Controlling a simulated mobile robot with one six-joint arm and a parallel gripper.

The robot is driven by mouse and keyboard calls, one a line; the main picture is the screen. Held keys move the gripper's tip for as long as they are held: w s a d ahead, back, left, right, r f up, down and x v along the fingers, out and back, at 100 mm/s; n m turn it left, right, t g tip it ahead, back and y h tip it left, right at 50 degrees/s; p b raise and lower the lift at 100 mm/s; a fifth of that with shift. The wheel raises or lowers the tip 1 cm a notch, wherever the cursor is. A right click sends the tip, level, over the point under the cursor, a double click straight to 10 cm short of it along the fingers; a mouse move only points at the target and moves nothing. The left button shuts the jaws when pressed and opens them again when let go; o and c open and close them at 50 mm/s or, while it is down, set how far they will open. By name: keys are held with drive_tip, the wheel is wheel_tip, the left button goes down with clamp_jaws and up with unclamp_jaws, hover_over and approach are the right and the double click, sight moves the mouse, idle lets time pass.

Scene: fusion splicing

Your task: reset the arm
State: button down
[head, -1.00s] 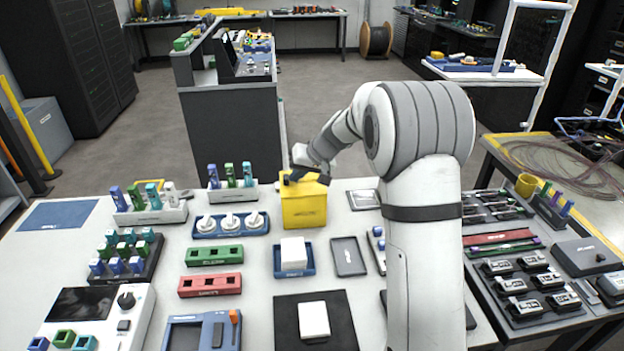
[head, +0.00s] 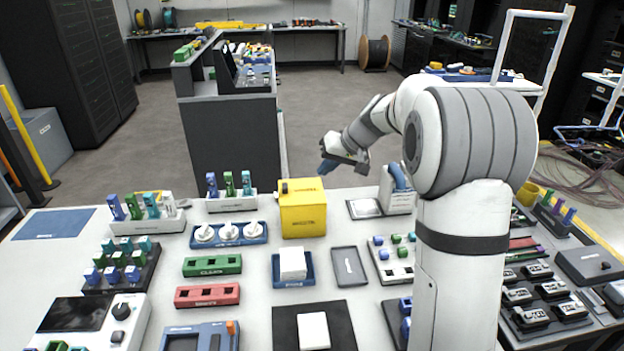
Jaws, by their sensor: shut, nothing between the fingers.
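My arm rises at the right of the head view and bends over to the left. My gripper (head: 326,168) is at its end, shut and empty, in the air to the right of and above the yellow box (head: 303,214). The fingertips point down and left and are small in this view. The gripper touches nothing that I can see. My arm hides part of the table's right side.
The white table holds a blue tray with a white block (head: 292,262), a green rack (head: 212,265), a red rack (head: 208,296), and a black mat (head: 283,325). A white device (head: 397,193) stands close to my arm. The air above the table's left half is clear.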

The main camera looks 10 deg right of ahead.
drive_tip(key=s+r+g+h+p, duration=0.1)
drive_tip(key=s+r+p, duration=0.15)
drive_tip(key=s, duration=0.65)
drive_tip(key=s+r+h+p, duration=0.1)
drive_tip(key=s+r+h, duration=0.15)
drive_tip(key=s, duration=0.65)
drive_tip(key=s+d+f+h+p, duration=0.1)
drive_tip(key=s, duration=0.8)
drive_tip(key=s+d+f+m+g+h+p, duration=0.1)
drive_tip(key=s+p, duration=0.1)
drive_tip(key=s, duration=0.7)
drive_tip(key=shift+d, duration=0.4)
